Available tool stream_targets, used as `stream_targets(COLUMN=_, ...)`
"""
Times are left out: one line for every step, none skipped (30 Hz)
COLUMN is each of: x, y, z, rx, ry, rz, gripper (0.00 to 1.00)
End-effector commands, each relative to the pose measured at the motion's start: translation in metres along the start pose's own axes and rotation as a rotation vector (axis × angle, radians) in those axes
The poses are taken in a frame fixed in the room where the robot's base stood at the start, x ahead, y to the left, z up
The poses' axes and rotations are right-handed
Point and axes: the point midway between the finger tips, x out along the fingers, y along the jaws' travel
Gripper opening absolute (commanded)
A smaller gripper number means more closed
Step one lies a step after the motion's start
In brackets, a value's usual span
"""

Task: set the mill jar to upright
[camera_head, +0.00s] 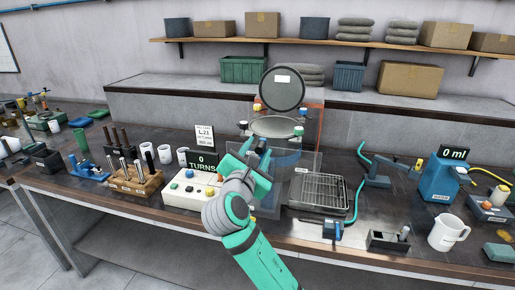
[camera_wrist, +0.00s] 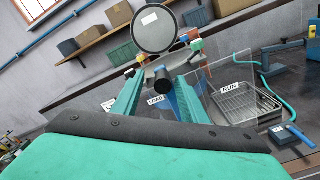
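The mill stands at the middle of the bench, with a round dark lid (camera_head: 282,88) raised above a pale oval top (camera_head: 274,127). Coloured knobs sit around it. The lid also shows in the wrist view (camera_wrist: 152,28). The jar body is mostly hidden behind my arm and clear panels, so its tilt is hard to tell. My gripper (camera_head: 258,150) is at the front of the mill. In the wrist view its fingers (camera_wrist: 160,88) stand apart, either side of a black round-ended handle (camera_wrist: 162,77); I cannot see contact.
A "0 TURNS" display (camera_head: 202,160) and white control box (camera_head: 188,190) are left of my gripper. A wire-rack tray (camera_head: 319,192) is on the right. Clear panels marked LOAD (camera_wrist: 156,99) and RUN (camera_wrist: 231,90) stand close by. A blue dispenser (camera_head: 438,180) and white jug (camera_head: 447,232) are farther right.

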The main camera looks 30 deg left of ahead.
Motion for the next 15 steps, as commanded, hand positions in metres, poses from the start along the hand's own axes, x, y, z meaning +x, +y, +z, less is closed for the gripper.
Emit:
stream_targets(x=-0.009, y=0.000, z=0.000, rx=0.001, ry=0.000, rz=0.002, gripper=0.39)
stream_targets(x=-0.015, y=-0.001, z=0.001, rx=0.002, ry=-0.001, rz=0.002, gripper=0.39)
stream_targets(x=-0.022, y=-0.001, z=0.001, rx=0.002, ry=-0.001, rz=0.001, gripper=0.39)
stream_targets(x=-0.028, y=-0.001, z=0.002, rx=0.002, ry=-0.002, rz=0.002, gripper=0.39)
stream_targets(x=-0.034, y=-0.002, z=0.001, rx=0.002, ry=-0.001, rz=0.001, gripper=0.39)
stream_targets(x=-0.041, y=-0.002, z=0.001, rx=0.002, ry=-0.001, rz=0.001, gripper=0.39)
stream_targets(x=-0.047, y=-0.001, z=0.001, rx=0.002, ry=-0.001, rz=0.002, gripper=0.39)
stream_targets(x=-0.052, y=-0.001, z=0.001, rx=0.002, ry=0.000, rz=0.002, gripper=0.39)
stream_targets(x=-0.059, y=0.000, z=0.001, rx=0.002, ry=-0.001, rz=0.003, gripper=0.39)
stream_targets(x=-0.064, y=0.000, z=0.000, rx=0.001, ry=0.000, rz=0.002, gripper=0.39)
stream_targets(x=-0.069, y=0.000, z=0.000, rx=0.001, ry=0.000, rz=0.004, gripper=0.39)
stream_targets(x=-0.074, y=0.001, z=0.000, rx=0.001, ry=0.001, rz=0.005, gripper=0.39)
stream_targets(x=-0.077, y=0.001, z=-0.001, rx=0.000, ry=0.002, rz=0.004, gripper=0.39)
stream_targets(x=-0.081, y=0.002, z=-0.001, rx=0.000, ry=0.002, rz=0.006, gripper=0.39)
stream_targets(x=-0.084, y=0.002, z=-0.001, rx=0.000, ry=0.003, rz=0.006, gripper=0.39)
